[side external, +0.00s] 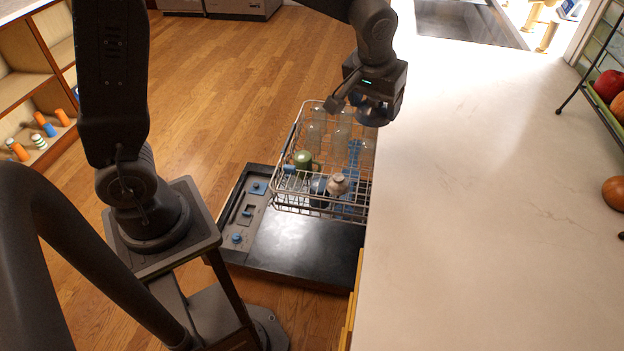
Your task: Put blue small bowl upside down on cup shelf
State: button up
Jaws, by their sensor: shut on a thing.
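My gripper (366,103) is above the far right part of the dishwasher rack, close to the counter's edge. It is shut on a small dark bluish bowl (374,117), which hangs under the fingers. The gripper partly hides the bowl, and I cannot tell which way up it is. Blue slatted parts (353,155) show along the right side of the rack below; they look like the cup shelf, but glasses and wires partly hide them.
The wire rack (299,133) holds clear glasses (315,133), a green mug (303,160), a dark blue cup (319,188) and a pale rounded item (338,184). The dishwasher door (300,245) lies open. The white counter (480,200) borders the rack's right side and is mostly clear.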

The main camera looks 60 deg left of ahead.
jog(key=w+a+f+n+g+y, duration=0.2)
jog(key=a+f+n+g, duration=0.1)
jog(key=a+f+n, duration=0.8)
jog(key=n+g, duration=0.3)
jog(key=n, duration=0.8)
send_over(306, 181)
jog(key=d, duration=0.1)
notch_tip(306, 181, down, 10)
jog(key=shift+h, duration=0.4)
jog(key=shift+w+f, duration=0.2)
jog(key=shift+f, duration=7.35)
jog(key=shift+f, duration=0.7)
jog(key=o, duration=0.9)
jog(key=shift+c, duration=0.2)
jog(key=shift+o, duration=0.6)
jog(key=shift+a, duration=0.1)
